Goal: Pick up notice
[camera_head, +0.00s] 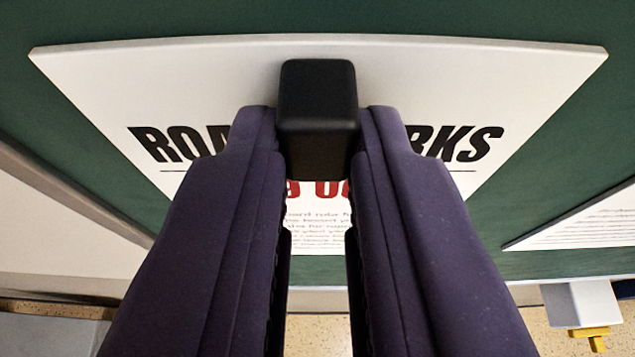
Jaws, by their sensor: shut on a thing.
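The notice (215,85) is a white sheet or panel with bold black letters reading in part "RO…RKS", red print below and small text lower down. It lies against a dark green board (60,25). A black block (318,95) stands out from its upper middle. My gripper (317,130) has two dark purple fingers, one on each side of this block, shut on it. The fingers hide the middle of the heading and much of the lower notice. I cannot tell whether the notice is clear of the board.
Another white sheet with printed lines (590,222) is on the board at the right. A pale panel (60,230) is at the left. A light grey edge (560,268) runs below the board. A white box-like thing with a yellow part (588,333) is at the lower right, above speckled floor.

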